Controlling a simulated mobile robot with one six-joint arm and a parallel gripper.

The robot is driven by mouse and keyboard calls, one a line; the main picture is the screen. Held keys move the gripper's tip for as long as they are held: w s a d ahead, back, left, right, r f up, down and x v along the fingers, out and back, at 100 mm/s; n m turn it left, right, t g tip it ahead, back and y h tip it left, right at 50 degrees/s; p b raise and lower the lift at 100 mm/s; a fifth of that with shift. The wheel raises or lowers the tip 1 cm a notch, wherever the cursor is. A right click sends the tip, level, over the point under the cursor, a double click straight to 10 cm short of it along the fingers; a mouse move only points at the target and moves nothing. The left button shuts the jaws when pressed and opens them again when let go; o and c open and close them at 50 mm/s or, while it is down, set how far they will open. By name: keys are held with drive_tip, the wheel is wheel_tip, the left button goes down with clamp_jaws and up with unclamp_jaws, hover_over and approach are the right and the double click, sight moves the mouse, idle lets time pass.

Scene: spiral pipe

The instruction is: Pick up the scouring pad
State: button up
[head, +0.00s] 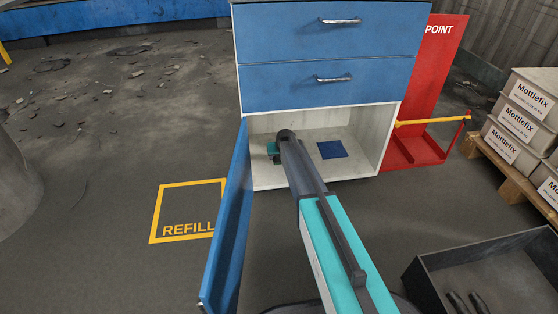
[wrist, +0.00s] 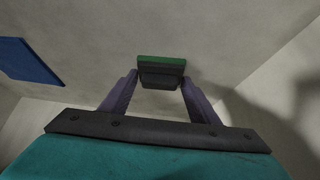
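A small block with a green face and a dark grey body (wrist: 161,69), which looks like the scouring pad, is at the top middle of the wrist view. It lies at the tips of my gripper (wrist: 160,77). The two purple-grey fingers stand apart, one toward each end of the block. I see no clear grip on it, and the depth between fingertips and block is hard to judge.
A flat blue square (head: 332,149) lies on the compartment floor to the right of my gripper; it also shows in the wrist view (wrist: 28,62). The open blue door (head: 228,225) stands left of my arm. Blue drawers (head: 325,82) are above. A dark crate (head: 500,275) is at lower right.

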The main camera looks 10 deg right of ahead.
drive_tip(key=shift+r, duration=0.2)
drive_tip(key=shift+c, duration=0.3)
wheel_tip(320, 180, up, 4)
drive_tip(key=p, duration=0.3)
drive_tip(key=shift+s+f, duration=0.1)
drive_tip(key=shift+f, duration=0.05)
drive_tip(key=s+a+p, duration=0.2)
drive_tip(key=s+p, duration=0.1)
drive_tip(key=s, duration=0.4)
drive_tip(key=s+a+r+p, duration=0.1)
drive_tip(key=s+a+p, duration=0.1)
drive_tip(key=s, duration=0.6)
drive_tip(key=shift+s+p, duration=0.15)
drive_tip(key=shift+p, duration=0.55)
